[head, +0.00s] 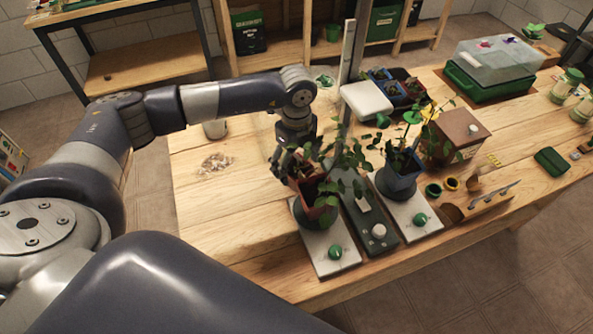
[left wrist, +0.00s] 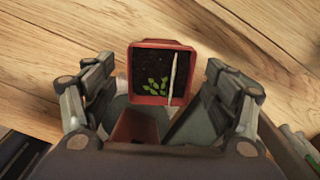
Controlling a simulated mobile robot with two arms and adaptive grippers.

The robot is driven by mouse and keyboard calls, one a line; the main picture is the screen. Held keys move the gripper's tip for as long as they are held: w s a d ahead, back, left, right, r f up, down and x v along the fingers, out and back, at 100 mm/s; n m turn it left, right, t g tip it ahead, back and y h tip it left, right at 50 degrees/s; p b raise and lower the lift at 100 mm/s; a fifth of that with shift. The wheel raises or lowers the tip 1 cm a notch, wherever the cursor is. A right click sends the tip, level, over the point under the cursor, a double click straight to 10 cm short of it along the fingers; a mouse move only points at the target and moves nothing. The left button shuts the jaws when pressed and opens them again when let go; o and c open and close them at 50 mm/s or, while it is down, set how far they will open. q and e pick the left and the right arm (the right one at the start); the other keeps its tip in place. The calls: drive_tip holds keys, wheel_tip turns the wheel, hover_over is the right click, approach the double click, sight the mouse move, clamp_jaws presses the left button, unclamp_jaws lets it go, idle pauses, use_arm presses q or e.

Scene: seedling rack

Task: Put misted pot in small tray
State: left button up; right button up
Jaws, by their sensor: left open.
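My left gripper (head: 290,163) reaches down beside the leafy plants at the front of the bench. In the left wrist view my open gripper (left wrist: 160,78) has a finger on each side of a square red pot (left wrist: 137,72), apart from it. The pot holds dark soil, a small green seedling and a pale stick. Part of another reddish piece (left wrist: 135,126) shows below it. In the head view a red pot (head: 319,210) with a leafy plant stands close to the gripper. A dark tray (head: 407,98) with small pots lies farther back. I cannot tell which pot is misted.
A blue pot (head: 399,182) with a tall plant stands on a white base with a green knob. A brown box (head: 462,134), a white-headed post (head: 367,101) and a clear-lidded green tray (head: 492,85) stand around. The bench's left part is mostly bare.

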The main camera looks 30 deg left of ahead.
use_arm(q)
drive_tip(key=shift+f, duration=0.2)
drive_tip(key=c, duration=1.2)
drive_tip(key=shift+c, duration=0.6)
drive_tip(key=shift+r, duration=0.15)
